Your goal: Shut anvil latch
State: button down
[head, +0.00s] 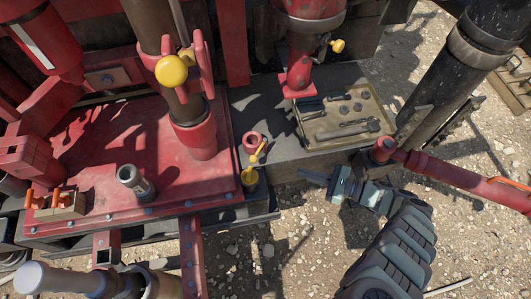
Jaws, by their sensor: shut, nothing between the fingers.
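No part is marked as the anvil latch, and I cannot tell for sure which part it is. A small yellow lever (258,152) stands tilted at the right edge of the red deck, above a yellow round base (249,177) and beside a small red ring (253,141). My gripper (303,174) is shut and empty. Its thin fingers point left toward the yellow base, with a clear gap between them. Whether the latch is open or shut cannot be told.
A tan tray (314,131) with tools lies on the grey ledge behind my gripper. A red pipe (455,174) runs to the right. Gravel (285,240) lies below my gripper.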

jog(key=shift+s, duration=0.15)
jog(key=p, duration=0.1)
send_near(259, 150)
jog(key=a+f, duration=0.1)
jog(key=a, duration=0.6)
jog(key=shift+s, duration=0.45)
jog(key=shift+f, duration=0.15)
